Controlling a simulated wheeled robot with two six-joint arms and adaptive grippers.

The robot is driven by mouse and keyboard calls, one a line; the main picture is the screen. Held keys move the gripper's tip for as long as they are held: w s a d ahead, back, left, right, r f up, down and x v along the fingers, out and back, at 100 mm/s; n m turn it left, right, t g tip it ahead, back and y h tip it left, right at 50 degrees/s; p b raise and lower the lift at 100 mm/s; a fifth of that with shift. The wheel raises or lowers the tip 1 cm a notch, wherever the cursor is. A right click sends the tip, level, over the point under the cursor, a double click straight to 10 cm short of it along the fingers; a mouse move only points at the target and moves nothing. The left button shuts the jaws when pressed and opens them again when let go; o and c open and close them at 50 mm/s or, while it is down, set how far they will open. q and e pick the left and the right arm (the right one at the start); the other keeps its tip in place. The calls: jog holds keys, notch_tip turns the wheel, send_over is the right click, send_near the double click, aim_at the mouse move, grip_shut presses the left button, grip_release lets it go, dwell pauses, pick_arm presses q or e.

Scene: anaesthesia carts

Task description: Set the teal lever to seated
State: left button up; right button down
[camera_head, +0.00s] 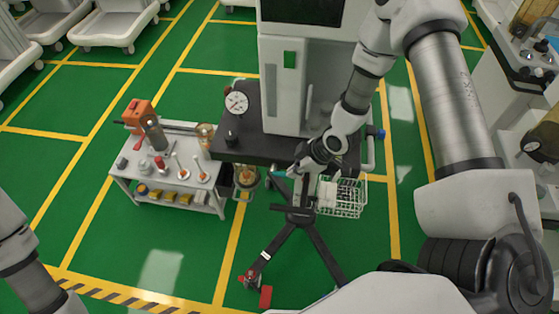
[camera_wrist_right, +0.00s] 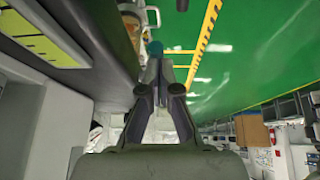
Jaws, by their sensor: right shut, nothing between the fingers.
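The teal lever (camera_head: 279,175) shows as a small teal piece under the front edge of the anaesthesia cart's dark top, beside a glass canister (camera_head: 247,178). My right gripper (camera_head: 296,172) is at the cart's front edge, just right of the lever. In the right wrist view the teal end of the lever (camera_wrist_right: 155,47) appears right at the tips of my right gripper (camera_wrist_right: 157,62), whose fingers are shut with nothing between them. I cannot tell whether they touch. The rest of the lever is hidden. My left gripper is out of view.
A wire basket (camera_head: 342,197) hangs right of the gripper. A dark-legged stand (camera_head: 299,215) is below it. A side table (camera_head: 170,178) with tools and an orange box (camera_head: 137,114) stands left. The green floor in front is mostly clear.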

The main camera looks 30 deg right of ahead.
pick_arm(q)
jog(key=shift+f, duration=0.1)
pick_arm(e)
jog(key=shift+f, duration=0.1)
jog(key=shift+w+a, duration=0.4)
jog(key=shift+a, duration=0.1)
jog(key=shift+a+r, duration=0.1)
jog(key=shift+r, duration=0.15)
jog(key=shift+w+a+r, duration=0.1)
jog(key=shift+r, duration=0.25)
pick_arm(q)
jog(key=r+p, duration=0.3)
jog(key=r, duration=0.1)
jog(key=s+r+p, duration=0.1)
jog(key=p, duration=0.1)
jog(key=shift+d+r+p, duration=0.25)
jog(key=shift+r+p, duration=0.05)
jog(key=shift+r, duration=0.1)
pick_arm(e)
jog(key=s+v, duration=0.1)
jog(key=v, duration=1.1)
jog(key=shift+d, duration=0.25)
jog(key=shift+s, duration=0.15)
